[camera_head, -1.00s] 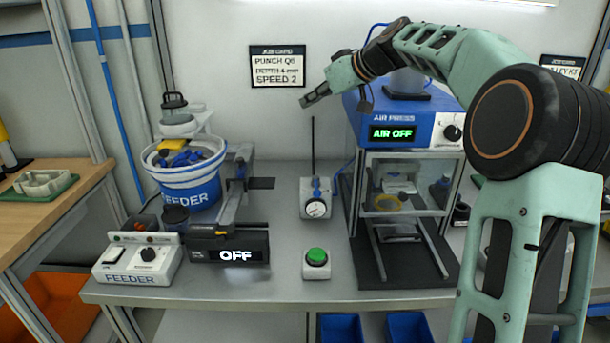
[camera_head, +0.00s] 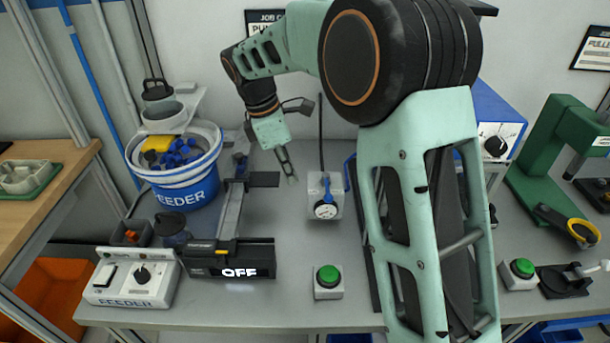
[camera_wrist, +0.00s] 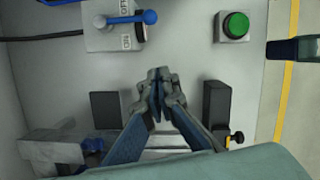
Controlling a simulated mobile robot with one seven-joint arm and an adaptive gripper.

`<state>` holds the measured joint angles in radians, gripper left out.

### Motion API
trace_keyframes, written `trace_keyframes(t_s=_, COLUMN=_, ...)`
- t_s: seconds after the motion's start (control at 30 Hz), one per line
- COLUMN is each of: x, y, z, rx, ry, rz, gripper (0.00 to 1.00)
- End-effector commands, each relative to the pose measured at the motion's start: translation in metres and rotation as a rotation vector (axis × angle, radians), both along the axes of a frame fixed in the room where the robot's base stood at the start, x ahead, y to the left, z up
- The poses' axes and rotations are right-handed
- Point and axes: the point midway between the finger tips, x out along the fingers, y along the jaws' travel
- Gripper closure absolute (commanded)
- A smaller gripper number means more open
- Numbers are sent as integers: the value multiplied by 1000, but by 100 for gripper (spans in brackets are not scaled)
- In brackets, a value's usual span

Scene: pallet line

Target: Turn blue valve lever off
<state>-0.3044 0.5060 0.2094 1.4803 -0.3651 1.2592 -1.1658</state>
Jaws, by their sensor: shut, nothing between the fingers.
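The blue valve lever (camera_wrist: 130,19) sits on a white block (camera_wrist: 112,38) with ON/OFF lettering, at the top of the wrist view. There it lies sideways across the block, its round knob to the right. In the head view the lever (camera_head: 326,184) stands on the block, above a small round gauge (camera_head: 325,211). My gripper (camera_head: 291,180) is shut and empty, pointing down just left of the block and apart from it. In the wrist view my gripper (camera_wrist: 160,82) is below the lever, with bare bench between.
A green button box (camera_head: 328,281) stands in front of the valve. The feeder bucket (camera_head: 178,178), its rail and the OFF display (camera_head: 238,272) are on the left. My own arm hides much of the air press.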

Motion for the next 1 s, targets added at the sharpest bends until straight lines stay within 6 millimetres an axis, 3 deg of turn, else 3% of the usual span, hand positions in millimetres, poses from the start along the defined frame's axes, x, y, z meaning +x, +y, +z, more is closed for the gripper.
trace_keyframes(t_s=0.47, x=4, y=-24, z=-93, rx=2, ry=4, rz=-4, gripper=100)
trace_keyframes(t_s=0.7, x=12, y=-55, z=-81, rx=5, ry=-1, rz=-6, gripper=100)
trace_keyframes(t_s=1.0, x=13, y=-61, z=-81, rx=5, ry=-1, rz=-3, gripper=100)
